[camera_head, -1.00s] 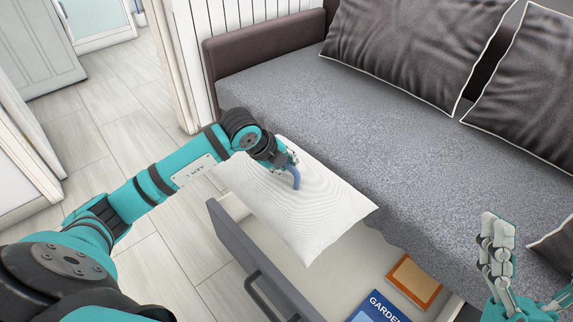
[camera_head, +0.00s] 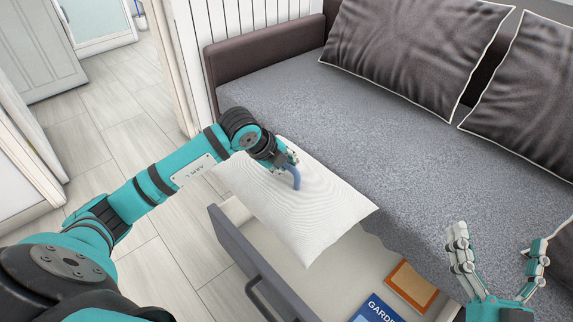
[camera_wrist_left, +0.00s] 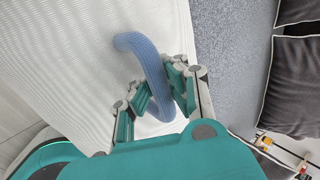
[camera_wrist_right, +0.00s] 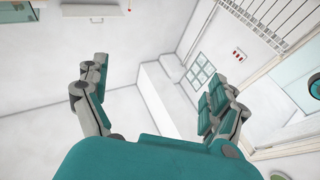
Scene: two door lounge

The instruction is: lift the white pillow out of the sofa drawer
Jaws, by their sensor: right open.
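The white pillow (camera_head: 310,220) is over the left end of the open sofa drawer (camera_head: 350,262), covering part of the drawer and the sofa's front edge. It appears raised above the drawer floor; its underside is hidden. A blue loop (camera_head: 296,178) stands up from its top. My left gripper (camera_head: 285,162) is shut on this loop. In the left wrist view the loop (camera_wrist_left: 150,65) passes between the fingers, with the white fabric (camera_wrist_left: 70,60) behind. My right gripper (camera_head: 497,245) is open and empty, fingers up, in front of the sofa at the right.
An orange-framed item (camera_head: 413,285) and a blue book (camera_head: 378,311) lie in the drawer. The grey sofa seat (camera_head: 370,130) is mostly bare, with dark cushions (camera_head: 405,45) at its back. Tiled floor (camera_head: 125,120) is free at left.

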